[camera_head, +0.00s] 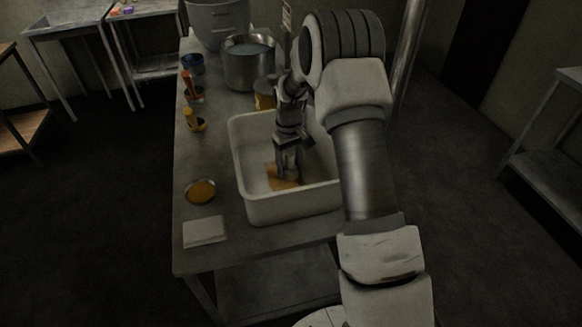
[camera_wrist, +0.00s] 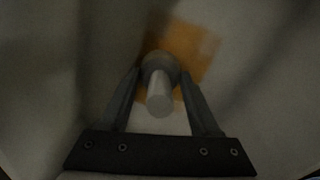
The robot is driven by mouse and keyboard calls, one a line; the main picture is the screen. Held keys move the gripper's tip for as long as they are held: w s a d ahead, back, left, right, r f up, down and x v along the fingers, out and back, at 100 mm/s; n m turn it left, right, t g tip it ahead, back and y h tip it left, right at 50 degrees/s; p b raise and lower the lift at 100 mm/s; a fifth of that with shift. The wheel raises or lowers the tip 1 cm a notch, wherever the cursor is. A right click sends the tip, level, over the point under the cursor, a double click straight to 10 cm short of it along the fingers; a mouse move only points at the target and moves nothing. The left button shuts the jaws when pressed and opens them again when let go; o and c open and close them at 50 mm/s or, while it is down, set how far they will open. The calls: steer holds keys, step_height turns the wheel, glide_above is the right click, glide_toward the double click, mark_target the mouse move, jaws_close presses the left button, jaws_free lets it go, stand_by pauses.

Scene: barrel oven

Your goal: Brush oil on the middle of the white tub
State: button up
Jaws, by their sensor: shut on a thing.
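The white tub (camera_head: 290,207) stands on the table as a deep open box. My gripper (camera_head: 289,170) reaches down inside it. In the wrist view my gripper (camera_wrist: 161,98) is shut on a pale round handle (camera_wrist: 160,95), which I take to be the brush. The brush's bristle end is hidden. An orange-brown oil patch (camera_head: 279,184) shows on the tub floor around and below the gripper. In the wrist view the oil patch (camera_wrist: 195,50) lies just beyond the handle, with a blurred edge. I cannot tell whether the brush touches the floor.
A small dish of amber liquid (camera_head: 201,191) and a folded white cloth (camera_head: 204,232) lie left of the tub. Orange (camera_head: 193,93) and yellow (camera_head: 194,122) items stand along the left table edge. A metal pot (camera_head: 249,66) and a yellow can (camera_head: 264,93) stand behind the tub.

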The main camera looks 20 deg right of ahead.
steer(key=shift+w+f, duration=0.15)
steer(key=shift+w, duration=1.55)
step_height(320, 180, up, 6)
steer(key=p, duration=0.3)
steer(key=shift+p, duration=0.4)
steer(key=shift+w+r, duration=0.1)
steer(key=shift+r, duration=0.1)
steer(key=shift+r+p, duration=0.9)
steer(key=shift+r, duration=0.55)
